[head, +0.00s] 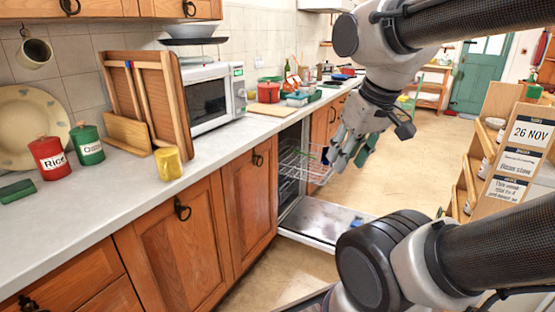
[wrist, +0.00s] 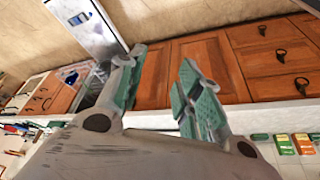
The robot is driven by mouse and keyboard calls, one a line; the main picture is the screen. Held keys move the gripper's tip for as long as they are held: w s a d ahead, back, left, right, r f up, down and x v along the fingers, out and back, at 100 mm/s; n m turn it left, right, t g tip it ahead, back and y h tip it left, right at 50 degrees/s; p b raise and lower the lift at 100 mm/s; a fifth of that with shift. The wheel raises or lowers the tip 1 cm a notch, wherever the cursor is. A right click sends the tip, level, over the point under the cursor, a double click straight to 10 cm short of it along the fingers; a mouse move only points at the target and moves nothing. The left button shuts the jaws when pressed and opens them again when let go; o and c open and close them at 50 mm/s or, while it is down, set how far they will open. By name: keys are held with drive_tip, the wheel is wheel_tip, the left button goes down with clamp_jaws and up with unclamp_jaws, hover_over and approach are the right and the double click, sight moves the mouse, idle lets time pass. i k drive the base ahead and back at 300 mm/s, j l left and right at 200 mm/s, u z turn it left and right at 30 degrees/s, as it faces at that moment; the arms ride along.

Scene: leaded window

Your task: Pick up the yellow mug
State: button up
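The yellow mug (head: 168,164) stands on the grey-white countertop (head: 150,205) near its front edge, in front of the wooden rack, in the head view. My gripper (head: 349,155) hangs well to the right of the mug, in front of the open dishwasher. In the wrist view the two green-padded fingers of my gripper (wrist: 164,62) are spread apart with nothing between them. I cannot make out the mug in the wrist view.
A folding wooden rack (head: 150,95) stands behind the mug, beside a white microwave (head: 213,97). A red canister (head: 48,158) and a green canister (head: 87,144) stand to the left. The dishwasher door (head: 325,220) lies open low down. Counter in front of the mug is clear.

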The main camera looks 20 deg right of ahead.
sight(168, 158)
drive_tip(key=i+j+u, duration=0.45)
drive_tip(key=i+j, duration=0.3)
drive_tip(key=j, duration=0.15)
